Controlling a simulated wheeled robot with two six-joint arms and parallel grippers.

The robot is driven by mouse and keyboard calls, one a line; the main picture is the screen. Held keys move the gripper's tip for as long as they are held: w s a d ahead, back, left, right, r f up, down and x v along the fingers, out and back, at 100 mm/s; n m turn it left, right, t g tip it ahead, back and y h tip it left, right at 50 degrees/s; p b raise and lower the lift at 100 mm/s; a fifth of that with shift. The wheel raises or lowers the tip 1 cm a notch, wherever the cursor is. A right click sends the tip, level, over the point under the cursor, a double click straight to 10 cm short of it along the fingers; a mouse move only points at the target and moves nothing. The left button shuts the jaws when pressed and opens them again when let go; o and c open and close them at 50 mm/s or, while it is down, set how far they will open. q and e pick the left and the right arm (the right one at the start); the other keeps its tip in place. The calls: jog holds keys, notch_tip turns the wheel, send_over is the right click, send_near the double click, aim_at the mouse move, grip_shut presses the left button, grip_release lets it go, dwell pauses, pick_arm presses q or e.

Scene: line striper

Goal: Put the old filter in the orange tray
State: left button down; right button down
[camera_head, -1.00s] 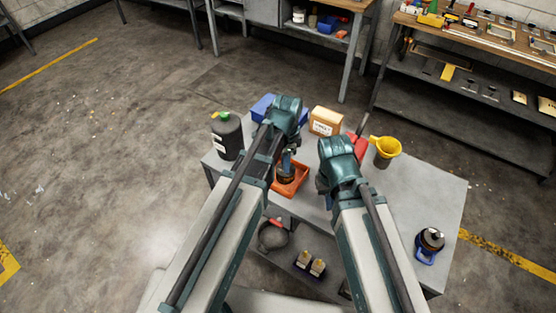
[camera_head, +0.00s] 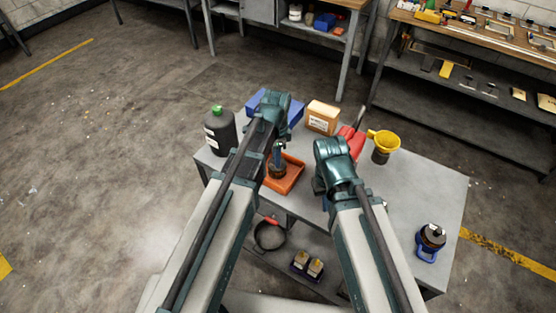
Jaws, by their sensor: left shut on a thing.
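The orange tray (camera_head: 293,184) lies on the grey table, between my two arms. My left gripper (camera_head: 278,164) points down over the tray's left part and is shut on a dark brownish round thing, which looks like the old filter (camera_head: 277,173). The filter is inside the tray's outline; whether it touches the tray floor cannot be told. My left forearm covers the tray's left side. My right gripper (camera_head: 325,200) is to the right of the tray, largely hidden behind its own wrist, so its fingers cannot be made out.
A black bottle (camera_head: 220,133) stands at the table's left corner. A blue bin (camera_head: 258,105), a cardboard box (camera_head: 322,118), a red item (camera_head: 353,142) and a yellow funnel (camera_head: 383,138) line the back. A dark canister in a blue holder (camera_head: 431,238) stands front right.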

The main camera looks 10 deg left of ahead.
pick_arm(q)
jog(key=shift+f, duration=0.15)
pick_arm(e)
jog(key=shift+f, duration=0.2)
pick_arm(q)
jog(key=c, duration=0.7)
grip_release()
jog(key=shift+c, duration=0.2)
pick_arm(e)
jog(key=shift+r, duration=0.1)
pick_arm(q)
jog(key=shift+r, duration=0.25)
pick_arm(e)
jog(key=shift+r, duration=0.15)
pick_arm(q)
notch_tip(320, 180, up, 12)
jog(key=p, duration=1.2)
jog(key=s+d+n, duration=0.2)
jog(key=s+n, duration=0.3)
jog(key=s, duration=0.2)
jog(key=s+d+n+y, duration=0.1)
jog(key=s+d+n, duration=0.2)
jog(key=s, duration=0.4)
jog(key=shift+s+n, duration=0.25)
jog(key=shift+n, duration=0.65)
pick_arm(e)
notch_tip(320, 180, up, 12)
